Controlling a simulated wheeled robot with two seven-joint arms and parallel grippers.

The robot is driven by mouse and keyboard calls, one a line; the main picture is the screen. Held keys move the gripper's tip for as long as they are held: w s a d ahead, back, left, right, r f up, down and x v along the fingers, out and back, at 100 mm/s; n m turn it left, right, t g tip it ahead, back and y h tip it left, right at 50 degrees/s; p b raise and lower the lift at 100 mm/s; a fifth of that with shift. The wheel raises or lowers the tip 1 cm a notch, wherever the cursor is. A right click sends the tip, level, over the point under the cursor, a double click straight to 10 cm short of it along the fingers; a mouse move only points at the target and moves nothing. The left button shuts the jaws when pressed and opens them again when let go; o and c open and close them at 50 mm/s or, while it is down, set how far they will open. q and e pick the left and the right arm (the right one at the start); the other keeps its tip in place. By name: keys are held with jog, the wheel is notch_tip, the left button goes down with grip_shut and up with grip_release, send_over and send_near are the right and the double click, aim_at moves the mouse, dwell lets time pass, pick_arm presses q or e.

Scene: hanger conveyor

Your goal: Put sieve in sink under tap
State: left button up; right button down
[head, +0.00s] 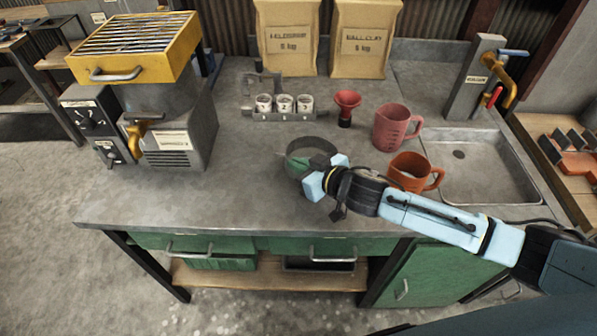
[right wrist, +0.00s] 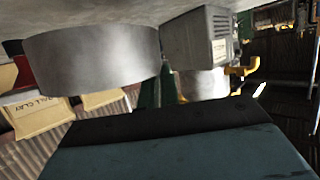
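The sieve (head: 314,144) is a grey metal ring on the worktop, left of the orange mug. It shows large as a plain metal band in the right wrist view (right wrist: 90,60). My right gripper (head: 312,165) is at the sieve's near side, its light blue finger parts apart. Some green shows within the ring's near left part; whether the fingers touch the sieve is hidden. The sink (head: 480,185) is an empty metal basin at the right of the worktop. The tap (head: 511,80) is brass with blue and red handles, behind the basin. My left gripper is out of view.
An orange mug (head: 408,180) and a pink jug (head: 392,130) stand between sieve and sink. A red funnel-shaped item (head: 347,102), a rack of small cups (head: 284,116) and two paper bags (head: 290,40) stand behind. The worktop's front left is clear.

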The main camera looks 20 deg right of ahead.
jog(key=shift+r, duration=0.9)
jog(key=s+d+r+m+t+h+b, duration=0.1)
jog(key=s+d+r+m+h+b, duration=0.3)
jog(key=s+d+r+m+h, duration=0.1)
jog(key=s+d+h, duration=0.1)
jog(key=s+d, duration=0.1)
jog(key=s, duration=0.1)
jog(key=shift+s+m+t+h+b, duration=0.4)
jog(key=shift+w+r, duration=0.1)
